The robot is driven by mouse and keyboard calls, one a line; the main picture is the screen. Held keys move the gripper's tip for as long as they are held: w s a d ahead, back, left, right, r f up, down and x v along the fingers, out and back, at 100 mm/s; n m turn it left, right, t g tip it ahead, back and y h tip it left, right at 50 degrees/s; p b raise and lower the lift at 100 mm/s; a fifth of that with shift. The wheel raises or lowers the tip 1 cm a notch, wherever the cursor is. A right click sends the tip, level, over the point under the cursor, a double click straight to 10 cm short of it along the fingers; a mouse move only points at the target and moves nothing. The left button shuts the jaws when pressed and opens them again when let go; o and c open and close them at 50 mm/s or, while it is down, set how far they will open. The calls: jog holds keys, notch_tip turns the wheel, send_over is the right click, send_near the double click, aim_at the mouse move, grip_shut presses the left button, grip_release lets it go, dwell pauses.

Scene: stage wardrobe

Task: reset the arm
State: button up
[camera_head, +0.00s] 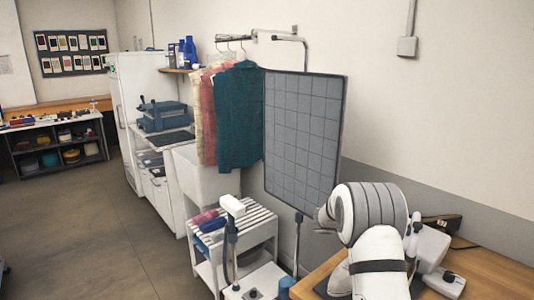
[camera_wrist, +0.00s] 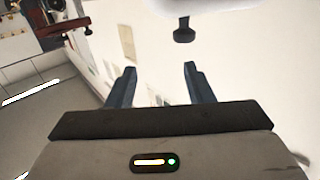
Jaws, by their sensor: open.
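In the head view my arm rises at the lower right, beside the wooden table, and bends to the left at its white and grey joint. My gripper (camera_wrist: 158,84) shows in the wrist view with its two dark blue fingers wide apart. Nothing is between the fingers. Past them is a pale wall, which looks tilted in this view. A dark knob-like thing (camera_wrist: 183,33) under a white rounded shape is beyond the fingers; I cannot tell what it is. In the head view the fingers cannot be made out.
A wooden table (camera_head: 487,268) is at the lower right. A grey gridded panel (camera_head: 303,135) stands near my arm. Garments (camera_head: 240,118) hang from a wall rail. A white slatted rack (camera_head: 258,222) holds folded cloths. Open floor (camera_head: 90,240) lies at the left.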

jog(key=w+a+r+n+t+y, duration=0.4)
jog(key=w+r+n+t, duration=0.15)
jog(key=r+t, duration=0.5)
jog(key=s+a+r+n+t+y, duration=0.2)
jog(key=s+a+n+t+y, duration=0.2)
jog(key=a+n+t+y, duration=0.5)
jog(key=s+a+f+n+g+y, duration=0.35)
jog(key=s+a+g+y, duration=0.25)
jog(key=s+a, duration=0.55)
jog(key=s+d+f+n+g, duration=0.1)
jog(key=s+f+g, duration=0.3)
jog(key=s, duration=0.7)
jog(key=s+d+f+g+h, duration=0.1)
jog(key=s+f+g, duration=0.2)
jog(key=s, duration=0.9)
jog(key=shift+s+f+n+g, duration=0.25)
jog(key=shift+f+n+g, duration=0.15)
jog(key=shift+f, duration=0.1)
